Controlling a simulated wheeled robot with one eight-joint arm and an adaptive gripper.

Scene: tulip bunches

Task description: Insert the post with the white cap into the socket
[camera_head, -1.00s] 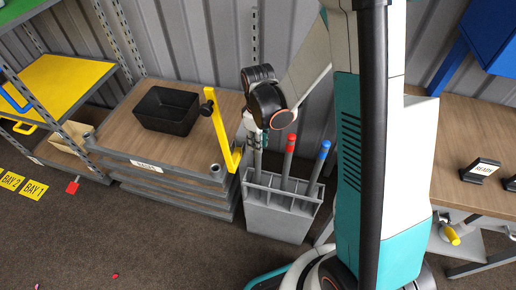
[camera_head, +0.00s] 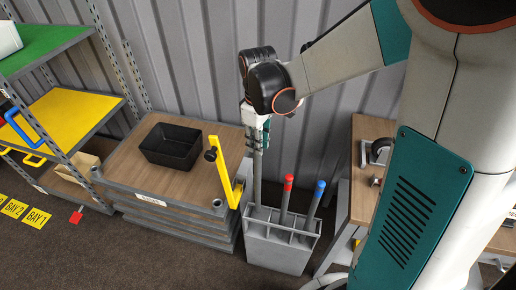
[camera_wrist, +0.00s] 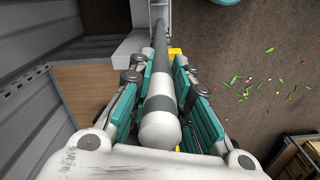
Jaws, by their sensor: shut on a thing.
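The grey post (camera_head: 257,178) stands upright, its lower end at the left compartment of a grey bin (camera_head: 278,256); I cannot tell whether the tip is still inside. My gripper (camera_head: 257,138) is shut around its upper part. In the wrist view, the post's rounded white cap (camera_wrist: 160,130) shows between the teal fingers of my gripper (camera_wrist: 160,80), and the shaft runs away from the camera. A small round tube at the front right corner of the wooden-topped stack (camera_head: 217,203) looks like a socket, left of my gripper.
A red-capped post (camera_head: 288,184) and a blue-capped post (camera_head: 318,190) stand in the same bin. A black tray (camera_head: 171,146) sits on the stack. Shelves stand at left.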

